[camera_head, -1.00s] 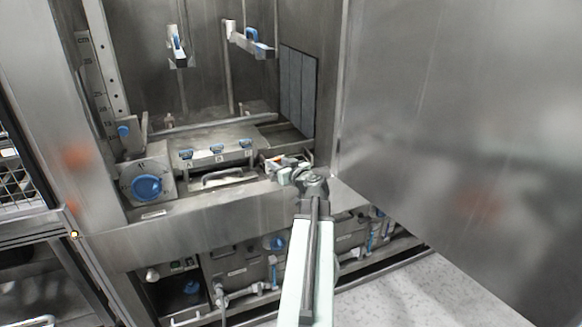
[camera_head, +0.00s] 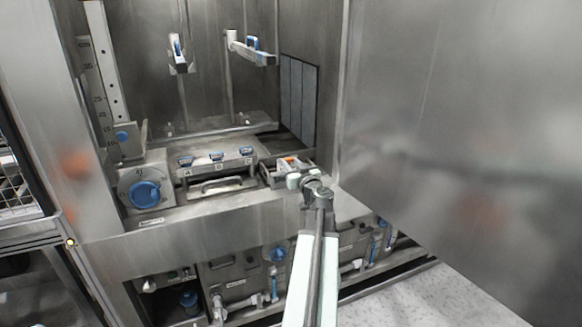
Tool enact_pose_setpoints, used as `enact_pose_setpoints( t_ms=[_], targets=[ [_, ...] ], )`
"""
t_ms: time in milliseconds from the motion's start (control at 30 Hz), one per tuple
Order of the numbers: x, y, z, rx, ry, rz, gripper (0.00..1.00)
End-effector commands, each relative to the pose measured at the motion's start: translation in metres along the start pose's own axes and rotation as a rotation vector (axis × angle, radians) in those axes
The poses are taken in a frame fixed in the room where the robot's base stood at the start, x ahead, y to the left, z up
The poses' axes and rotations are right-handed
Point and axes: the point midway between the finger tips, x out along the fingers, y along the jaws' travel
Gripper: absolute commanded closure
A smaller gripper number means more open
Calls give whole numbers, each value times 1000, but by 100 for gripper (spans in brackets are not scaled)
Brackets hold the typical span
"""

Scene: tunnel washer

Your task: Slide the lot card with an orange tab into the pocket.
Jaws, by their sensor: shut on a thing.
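My gripper (camera_head: 298,181) is at the far end of my arm, over the front ledge of the washer, seen from behind. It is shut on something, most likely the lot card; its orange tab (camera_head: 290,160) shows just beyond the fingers. The rest of the card is hidden or too small to make out. The tab is above a small open metal holder (camera_head: 267,178) on the ledge. I cannot tell whether the card touches this holder, or whether the holder is the pocket.
Left of the holder is a raised metal box with blue clips (camera_head: 217,156) and a bar handle (camera_head: 222,184). A blue knob (camera_head: 145,194) is farther left. Two blue-handled arms hang at the back. A large steel panel (camera_head: 460,130) closes off the right side.

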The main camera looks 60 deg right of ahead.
Motion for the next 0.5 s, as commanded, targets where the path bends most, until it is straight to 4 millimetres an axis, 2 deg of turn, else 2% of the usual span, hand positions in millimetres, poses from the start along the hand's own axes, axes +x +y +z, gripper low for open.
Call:
enact_pose_setpoints(
  t_ms=[500],
  targets=[
    [20,-1,11,0,0,-1,100]
  ],
)
